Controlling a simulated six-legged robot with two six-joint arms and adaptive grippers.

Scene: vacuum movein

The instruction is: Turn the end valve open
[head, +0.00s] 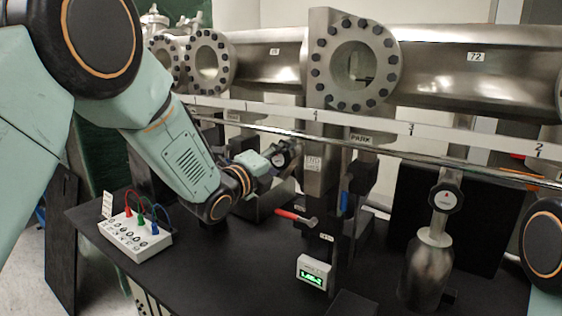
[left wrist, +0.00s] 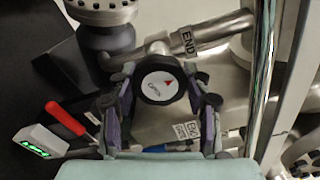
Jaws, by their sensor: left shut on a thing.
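The end valve's round dark knob with a white cap and a red arrow (left wrist: 160,86) sits in the middle of the left wrist view. It is on a metal pipe with an END label (left wrist: 187,42). My left gripper (left wrist: 163,98) has one finger on each side of the knob and is shut on it. In the head view the knob (head: 292,153) is small and partly hidden by my left gripper (head: 276,158), beside the steel column. The word under the red arrow is too small to read surely. My right gripper is out of view.
A red-handled lever (head: 290,215) and a small green display (head: 313,272) are close below. A white box with coloured cables (head: 135,236) stands on the black table at left. Another valve knob (head: 445,197) tops a metal bottle at right. A rail (head: 350,140) crosses in front.

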